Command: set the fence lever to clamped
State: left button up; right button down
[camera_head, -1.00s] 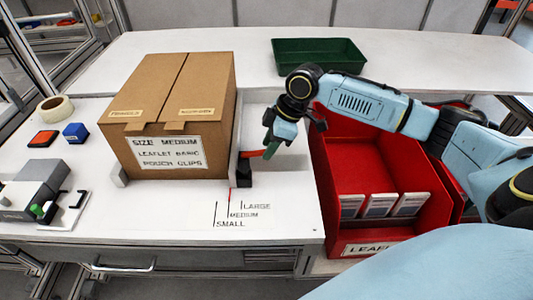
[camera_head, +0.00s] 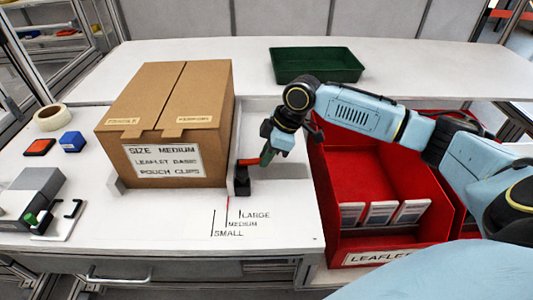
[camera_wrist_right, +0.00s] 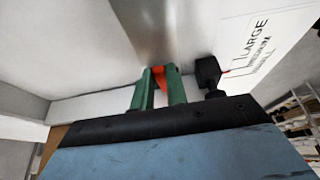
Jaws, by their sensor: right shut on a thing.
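The fence lever (camera_head: 248,161) is a short orange-red bar on a black block (camera_head: 242,181) at the right of the cardboard box (camera_head: 175,115). It points right from the block, toward my right gripper (camera_head: 266,157). My right gripper has green fingers and is shut on the lever's free end. In the right wrist view the lever (camera_wrist_right: 159,76) shows orange between the two green fingers (camera_wrist_right: 160,88). The black block's knob (camera_wrist_right: 208,72) stands beside them. My left gripper is not in view.
Size lines (camera_head: 228,224) mark the white table in front of the black block. A red bin (camera_head: 365,180) with leaflets stands close right of the gripper. A green tray (camera_head: 318,65) lies behind. A grey device (camera_head: 35,195) and tape roll (camera_head: 50,117) are at left.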

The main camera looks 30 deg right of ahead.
jog(key=shift+s+d+f+y+p, duration=0.1)
jog(key=shift+s+f+y+p, duration=0.1)
jog(key=shift+f+y+p, duration=0.25)
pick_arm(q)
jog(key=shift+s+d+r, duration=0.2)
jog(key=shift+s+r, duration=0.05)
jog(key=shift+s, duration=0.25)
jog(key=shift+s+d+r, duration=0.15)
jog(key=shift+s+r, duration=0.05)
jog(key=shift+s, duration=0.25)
pick_arm(e)
jog(key=shift+d+f+t+y, duration=0.1)
jog(key=shift+f+t+y, duration=0.1)
jog(key=shift+t+y, duration=0.25)
jog(key=c, duration=1.4)
grip_release()
jog(key=shift+r, duration=0.1)
